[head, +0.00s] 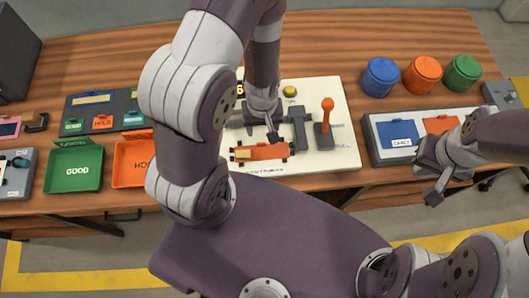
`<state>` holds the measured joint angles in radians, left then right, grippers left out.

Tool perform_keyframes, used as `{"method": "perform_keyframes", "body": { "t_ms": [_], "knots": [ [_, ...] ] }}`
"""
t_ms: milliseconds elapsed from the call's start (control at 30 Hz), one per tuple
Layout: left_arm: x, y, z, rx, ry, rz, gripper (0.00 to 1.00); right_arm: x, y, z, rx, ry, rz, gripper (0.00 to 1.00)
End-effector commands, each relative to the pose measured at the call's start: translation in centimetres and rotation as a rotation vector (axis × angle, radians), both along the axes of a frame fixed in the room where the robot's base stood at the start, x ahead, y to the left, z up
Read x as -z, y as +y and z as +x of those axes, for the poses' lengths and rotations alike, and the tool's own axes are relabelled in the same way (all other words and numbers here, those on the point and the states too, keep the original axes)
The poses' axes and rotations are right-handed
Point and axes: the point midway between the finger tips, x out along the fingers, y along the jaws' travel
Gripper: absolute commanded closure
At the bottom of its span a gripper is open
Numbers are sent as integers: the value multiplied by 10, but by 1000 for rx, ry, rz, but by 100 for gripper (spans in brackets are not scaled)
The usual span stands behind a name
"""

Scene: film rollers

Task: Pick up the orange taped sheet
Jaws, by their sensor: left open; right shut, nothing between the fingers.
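An orange taped sheet (262,152) lies on the white machine panel (335,158), between dark roller-like ends. A pale strip shows at its left end. My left gripper (272,136) is open and just above the far edge of the sheet. Whether its fingers touch the sheet, I cannot tell. My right gripper (428,185) is shut and empty, in front of the grey tray holding blue and orange cards at the right. My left arm hides part of the panel and the orange tray.
An orange-knobbed lever (326,122) and a yellow button (289,91) are on the panel. A green GOOD tray (74,168) and an orange tray (130,163) stand left. Blue (381,77), orange (422,75) and green (462,73) canisters stand at the back right.

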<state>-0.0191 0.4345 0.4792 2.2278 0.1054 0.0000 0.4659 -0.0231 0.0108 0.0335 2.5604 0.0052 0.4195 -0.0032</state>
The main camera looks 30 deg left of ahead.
Motion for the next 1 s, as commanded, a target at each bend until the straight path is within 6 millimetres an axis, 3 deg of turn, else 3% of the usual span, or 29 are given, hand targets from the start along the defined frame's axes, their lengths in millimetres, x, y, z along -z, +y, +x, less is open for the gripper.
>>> {"method": "perform_keyframes", "body": {
  "t_ms": [33, 167, 333, 500, 700, 900, 1000],
  "knots": [
    [16, 0, 0, 0, -1, 0, 40, 14, 0, 0, 0, 0, 0, 100],
    [27, 0, 0, 1, -1, 0, 40, 21, 0, 0, 0, -1, 0, 100],
    [62, 1, -7, 2, -1, 1, 40, 49, 0, 0, 0, -1, 0, 100],
    [74, 2, -7, 1, 1, 2, 40, 50, 0, 0, 0, -1, 0, 100],
    [73, 2, -7, 2, 1, 1, 40, 48, 0, 0, 0, -1, 0, 100],
    [73, 2, -7, 2, 1, 1, 100, 48, 0, 0, 0, -1, 0, 100],
    [73, 2, -7, 2, 1, 1, 100, 48, 0, 0, 0, -1, 0, 100]
  ]
}}
